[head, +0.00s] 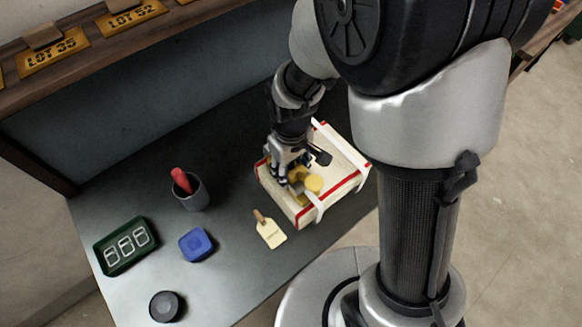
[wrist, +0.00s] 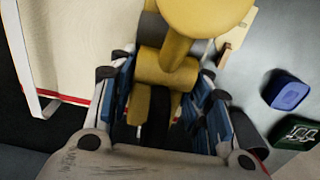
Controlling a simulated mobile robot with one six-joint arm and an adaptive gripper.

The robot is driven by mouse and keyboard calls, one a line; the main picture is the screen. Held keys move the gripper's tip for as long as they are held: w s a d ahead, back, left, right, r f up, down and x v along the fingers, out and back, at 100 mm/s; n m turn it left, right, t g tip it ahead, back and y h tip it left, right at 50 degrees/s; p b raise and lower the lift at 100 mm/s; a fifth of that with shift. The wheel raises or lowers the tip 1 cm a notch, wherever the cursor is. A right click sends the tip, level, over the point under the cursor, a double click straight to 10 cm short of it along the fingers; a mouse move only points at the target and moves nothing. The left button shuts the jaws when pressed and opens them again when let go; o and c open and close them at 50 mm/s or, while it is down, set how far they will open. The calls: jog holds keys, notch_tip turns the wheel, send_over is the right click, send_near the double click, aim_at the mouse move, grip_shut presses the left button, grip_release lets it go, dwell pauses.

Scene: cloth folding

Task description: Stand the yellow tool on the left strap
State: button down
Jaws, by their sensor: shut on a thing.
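The yellow tool (head: 313,184) has a round, knob-like end and a thick barrel. My gripper (head: 287,177) is shut on it, over the left part of a cream box (head: 328,164) with red edges. The tool fills the top middle of the wrist view (wrist: 166,70), between the blue-padded fingers (wrist: 155,105). The left strap (head: 318,205) is a white band whose near end drops over the box's front edge. The rest of it is hidden behind the tool and gripper. Whether the tool touches the strap or box, I cannot tell.
A second white strap (head: 345,148) crosses the box's right side. A cream tag (head: 270,233) lies before the box.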

jog(key=c, duration=0.8)
grip_release()
jog(key=shift+c, duration=0.2)
jog(key=shift+r, duration=0.1)
notch_tip(320, 180, up, 11)
jog(key=p, duration=0.4)
jog(key=shift+r, duration=0.2)
jog(key=shift+d+r, duration=0.1)
jog(key=shift+r, duration=0.45)
jog(key=s+d+r+m+t, duration=0.4)
jog(key=s+d+r+m, duration=0.2)
jog(key=s+d+r, duration=0.4)
jog(key=s+r, duration=0.3)
jog(key=r, duration=0.1)
jog(key=shift+s+d+m+t, duration=0.3)
jog(key=shift+d+m, duration=0.05)
jog(key=shift+m, duration=0.05)
